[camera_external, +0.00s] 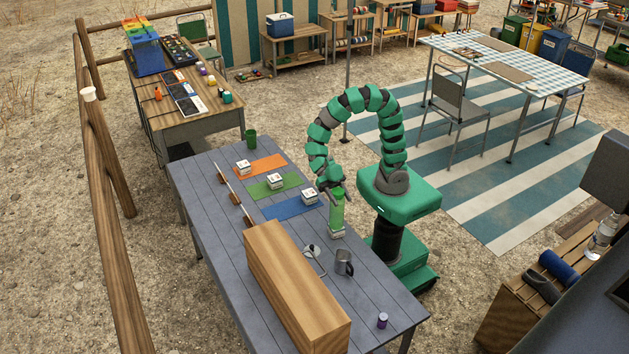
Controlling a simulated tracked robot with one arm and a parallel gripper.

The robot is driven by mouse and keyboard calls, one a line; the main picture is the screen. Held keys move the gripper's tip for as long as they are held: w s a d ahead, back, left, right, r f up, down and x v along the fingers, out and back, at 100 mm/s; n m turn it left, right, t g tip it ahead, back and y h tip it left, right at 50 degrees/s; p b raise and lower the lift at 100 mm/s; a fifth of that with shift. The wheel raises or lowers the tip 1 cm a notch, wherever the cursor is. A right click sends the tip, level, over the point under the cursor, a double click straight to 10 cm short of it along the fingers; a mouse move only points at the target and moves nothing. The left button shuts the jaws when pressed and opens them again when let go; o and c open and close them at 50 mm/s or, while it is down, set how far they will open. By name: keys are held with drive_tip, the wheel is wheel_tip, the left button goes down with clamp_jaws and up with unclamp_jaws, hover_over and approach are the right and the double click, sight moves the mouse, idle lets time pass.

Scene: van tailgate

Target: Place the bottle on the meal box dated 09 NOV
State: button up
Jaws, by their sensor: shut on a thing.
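My gripper (331,187) is shut on the upper end of a green bottle (337,208), which is upright over the grey table. A pale block-like shape (336,233) shows directly under the bottle; I cannot tell whether it is a box or the bottle's base. Three small white meal boxes stand in a row: one (243,167) on an orange mat, one (276,181) on a green mat and one (309,196) on a blue mat. Any dates on them are too small to read. The bottle is in front and to the right of the blue mat's box.
A long wooden box (285,265) takes up the table's front left. A green cup (250,138) is at the far end. A thin rail (233,197) lies along the left.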

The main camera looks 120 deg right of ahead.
drive_tip(key=o, duration=1.2)
drive_tip(key=shift+f, duration=0.1)
drive_tip(key=shift+o, duration=0.2)
drive_tip(key=p+v, duration=0.2)
drive_tip(key=v, duration=1)
drive_tip(key=shift+d, duration=0.1)
